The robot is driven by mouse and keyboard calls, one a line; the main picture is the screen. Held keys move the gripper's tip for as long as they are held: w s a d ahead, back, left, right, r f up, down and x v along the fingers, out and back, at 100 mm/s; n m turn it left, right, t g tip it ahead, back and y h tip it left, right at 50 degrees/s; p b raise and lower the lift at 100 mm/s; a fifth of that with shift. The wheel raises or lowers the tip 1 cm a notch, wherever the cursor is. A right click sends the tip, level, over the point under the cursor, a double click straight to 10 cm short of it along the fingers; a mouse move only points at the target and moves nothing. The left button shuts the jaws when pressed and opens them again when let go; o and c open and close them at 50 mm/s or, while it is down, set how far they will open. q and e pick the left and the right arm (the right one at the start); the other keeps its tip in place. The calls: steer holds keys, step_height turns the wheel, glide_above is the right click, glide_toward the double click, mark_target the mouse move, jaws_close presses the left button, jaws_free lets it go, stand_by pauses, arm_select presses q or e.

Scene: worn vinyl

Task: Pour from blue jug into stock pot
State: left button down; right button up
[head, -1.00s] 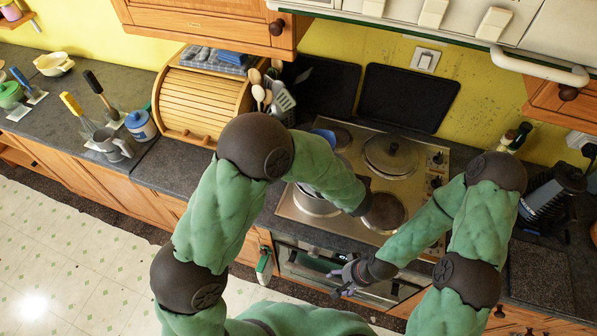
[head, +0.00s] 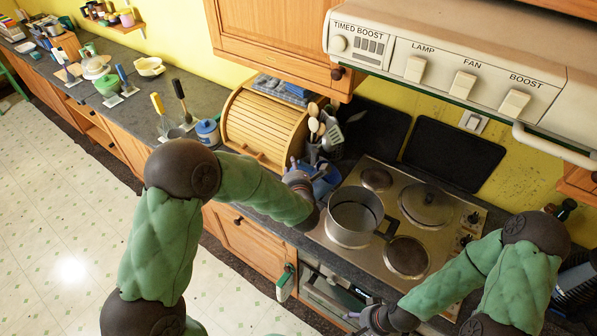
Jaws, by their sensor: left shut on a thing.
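The blue jug (head: 326,182) is at the left edge of the hob, partly hidden by my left gripper and the utensils' side of the counter. My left gripper (head: 303,172) is shut on it. I cannot tell its exact tilt or whether it touches the counter. The steel stock pot (head: 352,220) stands upright and open on the front left of the hob, to the right of the jug, its handle pointing right. Its inside looks empty from here. My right gripper (head: 364,316) is low in front of the oven, away from both; its finger opening is unclear.
The hob (head: 318,233) has a lidded pan or covered plate (head: 427,204) at back right and a bare front right plate (head: 407,257). A utensil holder (head: 313,152) and wooden bread bin (head: 262,128) stand left of it. The hood (head: 440,65) hangs above.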

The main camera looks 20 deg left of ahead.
arm_select(q)
steer(key=shift+f+b, duration=1.05)
steer(key=shift+f, duration=0.9)
steer(key=shift+w+d+r+m+p, duration=0.1)
steer(key=shift+d+r+m+p, duration=0.05)
steer(key=shift+r+p, duration=0.4)
steer(key=shift+w+d+r+m+p, duration=0.15)
steer(key=shift+r+p, duration=0.2)
steer(key=shift+p, duration=0.35)
steer(key=r+p, duration=0.1)
steer(key=d+r+m+y+p, duration=0.1)
steer(key=p, duration=0.1)
steer(key=shift+r+m, duration=0.3)
steer(key=shift+r, duration=0.05)
steer(key=shift+f, duration=0.1)
